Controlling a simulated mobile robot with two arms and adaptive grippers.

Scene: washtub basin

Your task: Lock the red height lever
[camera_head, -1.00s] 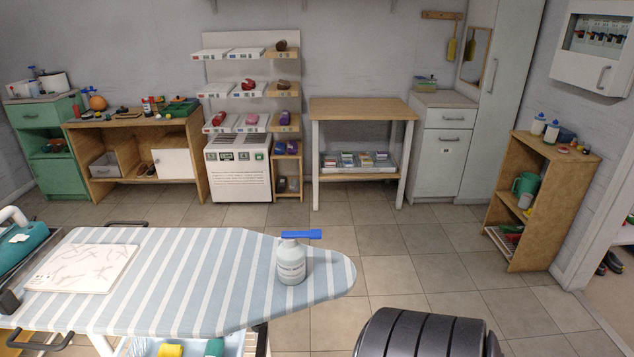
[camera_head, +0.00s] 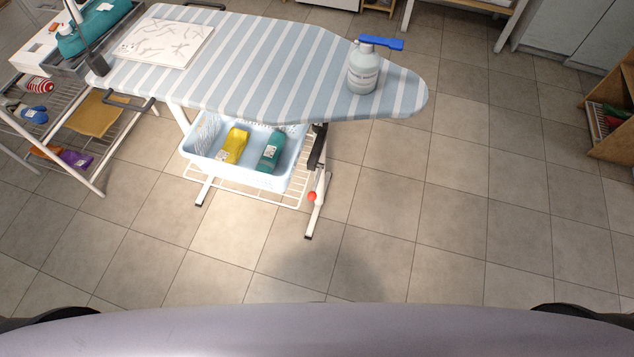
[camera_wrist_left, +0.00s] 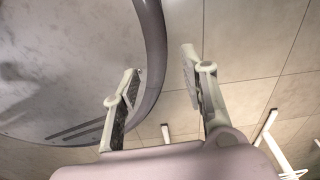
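The ironing board (camera_head: 250,90) has a blue and white striped cover and stands ahead of me. A small red knob (camera_head: 312,196), apparently the end of the red height lever, sits low on the white leg (camera_head: 318,215) at the board's right side. The lever's shaft is too small to make out, so I cannot tell its position. My left gripper (camera_wrist_left: 165,88) shows in the left wrist view with its fingers apart and nothing between them. It is away from the lever. Neither gripper shows in the head view.
A light blue basket (camera_head: 240,175) under the board holds a yellow and a teal item. A grey bottle (camera_head: 362,75) with a blue top stands on the board. A wire shelf cart (camera_head: 75,150) is at the left. Tiled floor before and right of the board is clear.

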